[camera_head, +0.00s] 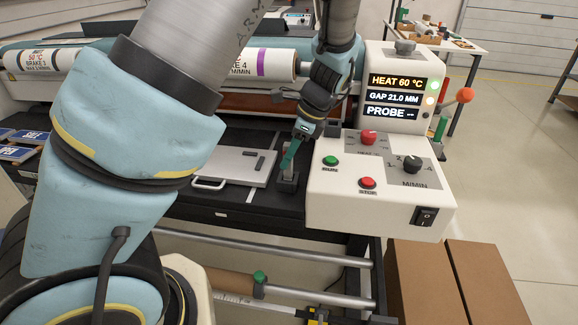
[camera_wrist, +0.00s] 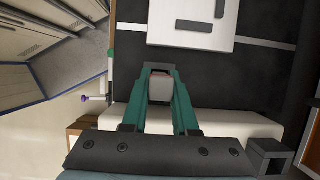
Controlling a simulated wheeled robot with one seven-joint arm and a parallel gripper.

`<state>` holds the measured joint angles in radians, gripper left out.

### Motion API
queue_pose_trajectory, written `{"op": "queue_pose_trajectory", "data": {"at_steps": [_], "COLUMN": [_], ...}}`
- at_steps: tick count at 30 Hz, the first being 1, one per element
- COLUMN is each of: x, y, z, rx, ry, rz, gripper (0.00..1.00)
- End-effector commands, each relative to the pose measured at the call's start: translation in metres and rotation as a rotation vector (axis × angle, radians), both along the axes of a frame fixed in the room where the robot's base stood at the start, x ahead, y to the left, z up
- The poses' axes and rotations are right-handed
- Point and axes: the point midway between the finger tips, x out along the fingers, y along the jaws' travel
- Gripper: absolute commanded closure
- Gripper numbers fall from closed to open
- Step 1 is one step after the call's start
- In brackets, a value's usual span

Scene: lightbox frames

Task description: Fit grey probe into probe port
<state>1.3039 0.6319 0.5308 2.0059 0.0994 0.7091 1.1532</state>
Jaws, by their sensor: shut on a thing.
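The grey probe (camera_wrist: 160,88) shows between my gripper's green fingers in the wrist view, a blocky grey piece with a reddish edge. In the camera_head view my gripper (camera_head: 288,160) points down, shut on the probe (camera_head: 288,173), just at a small dark holder (camera_head: 288,184) on the black bed. The fingers partly hide the probe, and I cannot tell whether it still sits in the holder. A dark square box (camera_head: 333,129) stands beside the white console; it shows at lower right in the wrist view (camera_wrist: 268,158). It may be the probe port. The console display (camera_head: 397,98) reads "PROBE --".
A silver plate with a handle (camera_head: 235,166) lies left of my gripper. The white console (camera_head: 380,188) with knobs and buttons stands close on the right. A roller with labelled sleeves (camera_head: 270,64) runs behind. Cardboard boxes (camera_head: 480,285) stand on the floor at lower right.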

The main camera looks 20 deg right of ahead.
Motion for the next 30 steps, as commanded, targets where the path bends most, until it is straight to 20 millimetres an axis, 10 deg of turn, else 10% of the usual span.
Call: {"op": "queue_pose_trajectory", "data": {"at_steps": [11, 30], "x": [0.000, -0.004], "y": [-0.001, -0.008], "z": [0.008, 0.092], "rx": [-0.003, -0.003], "ry": [-0.001, 0.000], "rz": [-0.001, -0.138], "gripper": [1.00, 1.00]}}
